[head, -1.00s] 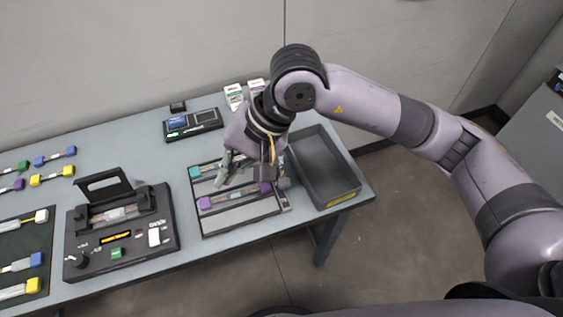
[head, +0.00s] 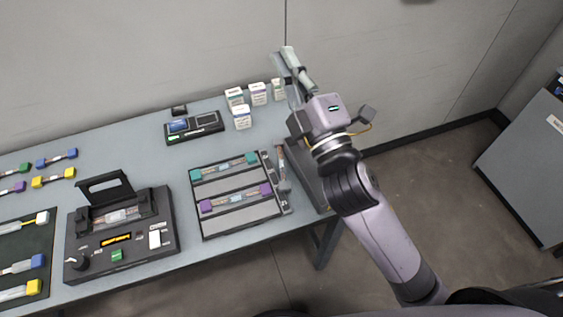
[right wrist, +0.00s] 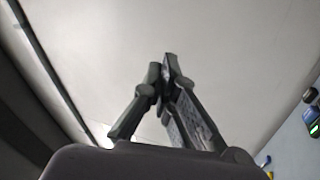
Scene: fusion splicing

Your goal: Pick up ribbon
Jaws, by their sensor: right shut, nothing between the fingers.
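Several ribbons with coloured end blocks lie on the table. At the far left are a blue-ended one (head: 56,158) and a yellow-ended one (head: 53,177), with green and purple ones cut by the picture edge. A teal-ended ribbon (head: 224,167) and a purple-ended ribbon (head: 236,198) lie in the slots of a dark tray (head: 240,219). My right gripper (head: 288,54) is raised beyond the table's back right, pointing up and away from all ribbons. Its fingers are shut and empty; they also show in the right wrist view (right wrist: 168,68). My left gripper is not seen.
The splicer (head: 120,240) stands left of the tray. A dark mat (head: 30,240) with more ribbons is at the left. Small white boxes (head: 242,117) and a device with a screen (head: 193,126) stand at the back. A dark bin (head: 309,180) is partly hidden behind my right arm.

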